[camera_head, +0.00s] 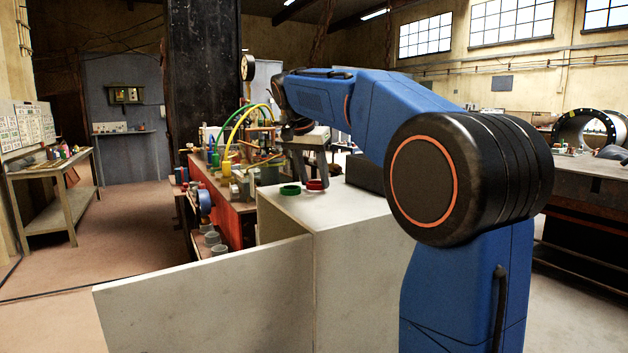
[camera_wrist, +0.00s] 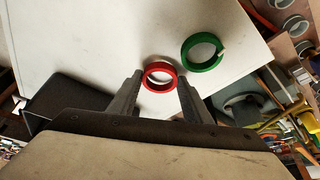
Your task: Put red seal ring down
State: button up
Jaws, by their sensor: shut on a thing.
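The red seal ring (camera_wrist: 160,86) is between the fingertips of my gripper (camera_wrist: 158,88) in the wrist view. The fingers are shut on it, one on each side. In the head view the red ring (camera_head: 315,185) shows at the top of the pale cabinet (camera_head: 352,215), below my gripper (camera_head: 306,165). It is at or very near the white top; I cannot tell whether it touches.
A green ring (camera_head: 290,190) lies on the white top just left of the red one; it also shows in the wrist view (camera_wrist: 186,58). A dark box (camera_head: 366,172) stands to the right. A crowded bench (camera_head: 240,185) with hoses and fittings is to the left. The front of the top is clear.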

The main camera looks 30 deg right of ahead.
jog(key=shift+f, duration=0.3)
jog(key=shift+f, duration=0.1)
jog(key=o, duration=1)
jog(key=shift+o, duration=0.2)
